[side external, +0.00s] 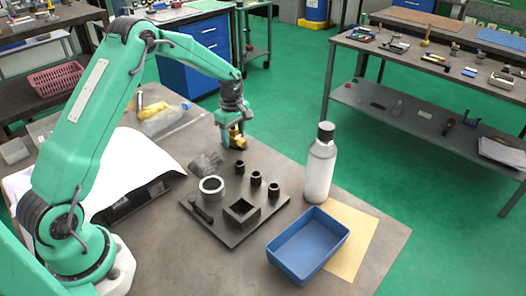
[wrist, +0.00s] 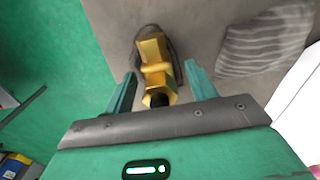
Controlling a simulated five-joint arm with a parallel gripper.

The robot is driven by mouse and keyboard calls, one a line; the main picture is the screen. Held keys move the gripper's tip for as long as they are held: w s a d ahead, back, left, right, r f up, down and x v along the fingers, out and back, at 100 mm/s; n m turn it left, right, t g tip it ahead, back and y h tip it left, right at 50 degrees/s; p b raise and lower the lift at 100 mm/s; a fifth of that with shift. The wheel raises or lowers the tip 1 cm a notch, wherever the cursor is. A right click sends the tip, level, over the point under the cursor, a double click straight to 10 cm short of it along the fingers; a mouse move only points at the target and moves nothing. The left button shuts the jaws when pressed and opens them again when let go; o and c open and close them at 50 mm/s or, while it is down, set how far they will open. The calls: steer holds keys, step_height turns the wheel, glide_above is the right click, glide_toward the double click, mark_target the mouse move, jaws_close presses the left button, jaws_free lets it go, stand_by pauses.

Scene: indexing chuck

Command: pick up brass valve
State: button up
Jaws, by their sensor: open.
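The brass valve (wrist: 155,66) lies on the grey table near its edge in the wrist view, gold with a dark end toward me. It also shows in the side view (side external: 237,139), just under my gripper (side external: 229,121). In the wrist view my gripper (wrist: 161,88) is open, with one green finger on each side of the valve's near end. Gaps show between the fingers and the valve, so it is not clamped. The valve's near tip is partly hidden by the gripper body.
A dark fixture plate (side external: 236,230) with several round posts and a square block stands in front. A white bottle (side external: 320,170) and a blue tray (side external: 308,246) are to the right. A striped grey patch (wrist: 265,40) lies beside the valve. The table edge is close behind.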

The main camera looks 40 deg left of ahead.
steer(key=shift+c, duration=0.5)
jaws_close()
steer(key=shift+r, duration=0.1)
steer(key=shift+r, duration=0.75)
step_height(320, 180, up, 2)
steer(key=shift+r, duration=0.15)
steer(key=s+d+r, duration=0.3)
steer(key=d+r, duration=0.4)
steer(key=d, duration=0.4)
steer(key=shift+s, duration=0.3)
steer(key=shift+d, duration=0.1)
